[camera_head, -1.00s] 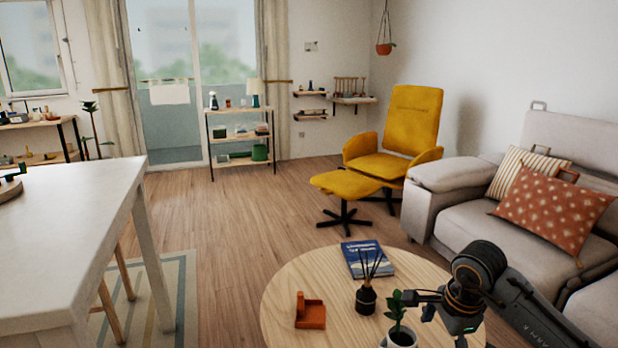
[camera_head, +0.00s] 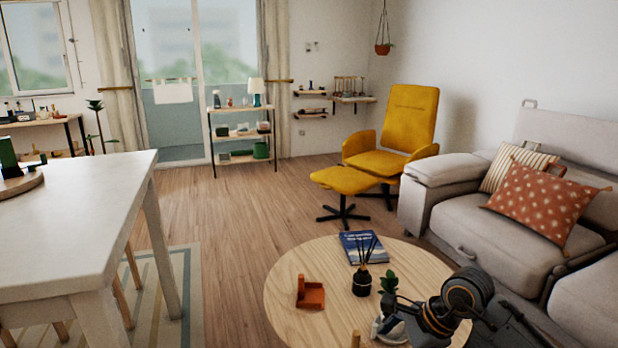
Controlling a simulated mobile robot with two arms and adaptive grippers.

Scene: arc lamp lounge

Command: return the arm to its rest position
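My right arm comes in from the lower right over the round wooden coffee table (camera_head: 300,265). Its dark gripper (camera_head: 402,314) is low at the table's front right, beside a small potted plant (camera_head: 388,283) with a white pot that it partly covers. The fingers are small and overlap the pot, so I cannot tell whether they are open or shut, or touch the pot. My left gripper is not in view.
On the coffee table are a blue book (camera_head: 362,246), a dark reed diffuser (camera_head: 362,281) and an orange holder (camera_head: 310,293). A grey sofa (camera_head: 440,200) stands right, a yellow armchair (camera_head: 405,125) behind, a white table (camera_head: 75,215) left.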

